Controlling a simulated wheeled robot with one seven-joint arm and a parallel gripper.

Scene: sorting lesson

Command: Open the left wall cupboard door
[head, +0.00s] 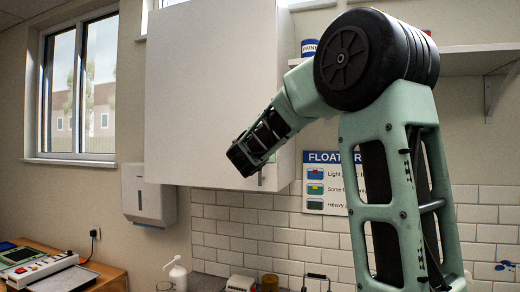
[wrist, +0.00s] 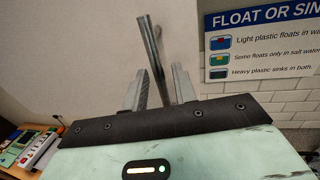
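The white wall cupboard door (head: 205,95) hangs beside the window and looks closed in the head view. Its metal bar handle (wrist: 150,45) stands upright in the wrist view; in the head view only a short lower piece (head: 261,179) shows below my gripper. My gripper (head: 241,160) is in front of the door's lower right part. In the wrist view its two fingers (wrist: 158,82) are apart, one on each side of the handle's lower end. I see a gap on both sides and cannot tell whether either finger touches the bar.
A float-or-sink poster (head: 326,180) hangs on the tiled wall to the right of the cupboard. An open shelf (head: 460,60) is at the upper right. A paper towel dispenser (head: 149,195) is mounted below left of the door. A soap bottle (head: 178,275) stands beneath.

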